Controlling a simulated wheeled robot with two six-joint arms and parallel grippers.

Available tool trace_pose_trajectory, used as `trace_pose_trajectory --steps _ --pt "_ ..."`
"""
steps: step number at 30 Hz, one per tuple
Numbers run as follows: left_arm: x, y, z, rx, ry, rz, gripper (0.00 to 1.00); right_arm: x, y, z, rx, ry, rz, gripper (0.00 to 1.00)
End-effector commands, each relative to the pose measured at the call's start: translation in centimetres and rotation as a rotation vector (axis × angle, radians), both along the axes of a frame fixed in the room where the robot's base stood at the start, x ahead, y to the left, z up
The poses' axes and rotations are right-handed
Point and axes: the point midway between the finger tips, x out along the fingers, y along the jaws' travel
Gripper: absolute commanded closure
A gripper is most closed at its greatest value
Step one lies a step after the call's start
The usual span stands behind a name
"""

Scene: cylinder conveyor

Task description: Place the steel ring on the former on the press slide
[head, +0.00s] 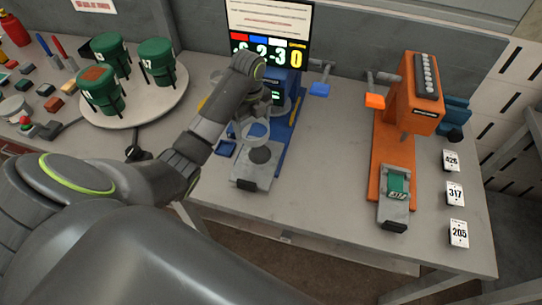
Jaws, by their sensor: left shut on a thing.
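My left gripper (241,117) reaches over the blue press (288,130) and is largely hidden by its own wrist. It is shut on the steel ring (244,131), a pale thin ring with blue showing through it. The grey press slide (250,174) is pulled out at the front of the blue press. A dark round former (261,155) sits on the slide. In the picture the ring is just above and left of the former, apart from its middle; its exact height is hard to tell. My right gripper is not in view.
An orange press (412,95) with a green block on its slide stands to the right. A round turntable (130,108) with green canisters is at left. The table between the two presses is clear.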

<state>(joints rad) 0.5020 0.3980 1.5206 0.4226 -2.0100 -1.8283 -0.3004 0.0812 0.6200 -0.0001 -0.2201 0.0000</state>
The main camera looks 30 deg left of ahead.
Motion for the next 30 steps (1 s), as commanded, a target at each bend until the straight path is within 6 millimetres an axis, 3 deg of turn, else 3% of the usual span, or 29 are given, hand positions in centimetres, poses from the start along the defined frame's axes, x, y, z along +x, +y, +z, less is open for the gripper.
trace_pose_trajectory --steps 6,11,17,20,23,30 --pt "0.1 0.1 0.2 0.001 0.0 -0.157 0.46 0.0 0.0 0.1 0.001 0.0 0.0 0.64" --pt "0.1 0.1 -0.6 0.001 0.0 -0.183 0.46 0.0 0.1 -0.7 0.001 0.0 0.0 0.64" --pt "0.1 0.1 -3.1 0.001 0.0 -0.182 0.46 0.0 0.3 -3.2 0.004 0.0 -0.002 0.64" --pt "0.0 0.1 -5.3 0.0 0.002 -0.181 0.46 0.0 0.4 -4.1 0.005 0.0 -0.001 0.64" --pt "0.0 0.1 -5.8 -0.001 0.002 -0.18 0.46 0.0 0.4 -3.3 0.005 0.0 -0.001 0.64" --pt "0.0 0.1 -9.1 0.0 0.002 -0.179 0.46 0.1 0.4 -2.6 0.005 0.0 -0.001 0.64"
